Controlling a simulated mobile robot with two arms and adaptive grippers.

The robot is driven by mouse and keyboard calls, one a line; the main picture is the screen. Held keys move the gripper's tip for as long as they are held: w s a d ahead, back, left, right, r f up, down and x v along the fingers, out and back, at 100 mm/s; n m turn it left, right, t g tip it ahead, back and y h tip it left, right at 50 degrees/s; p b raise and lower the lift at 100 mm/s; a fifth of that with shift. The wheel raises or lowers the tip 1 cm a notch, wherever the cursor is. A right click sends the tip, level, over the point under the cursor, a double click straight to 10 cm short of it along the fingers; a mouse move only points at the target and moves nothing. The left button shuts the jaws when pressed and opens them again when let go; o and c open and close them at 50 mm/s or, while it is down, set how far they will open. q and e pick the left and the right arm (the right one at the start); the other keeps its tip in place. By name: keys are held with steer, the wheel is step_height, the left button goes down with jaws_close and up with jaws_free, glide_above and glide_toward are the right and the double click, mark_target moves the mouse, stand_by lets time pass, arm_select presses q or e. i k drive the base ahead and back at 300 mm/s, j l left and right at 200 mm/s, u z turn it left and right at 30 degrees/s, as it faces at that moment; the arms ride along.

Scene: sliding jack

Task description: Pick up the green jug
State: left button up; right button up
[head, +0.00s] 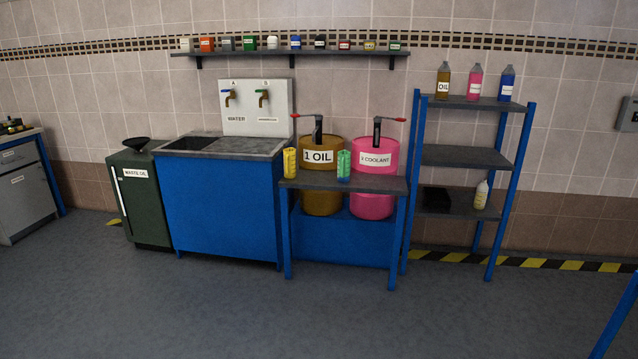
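A green jug (344,165) stands upright on the small grey-topped table (330,182) with blue legs. It is in front of the gap between the brown oil drum (322,200) and the pink coolant drum (372,206). A yellow jug (290,163) stands to its left on the same table. Neither of my grippers is in view.
A blue sink cabinet (222,205) and a green waste oil bin (142,208) stand left of the table. A blue-framed shelf rack (462,156) with bottles stands to its right. The grey floor (330,320) in front is clear.

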mark_target(344, 157)
steer(key=i+u, duration=0.2)
steer(key=i, duration=1.65)
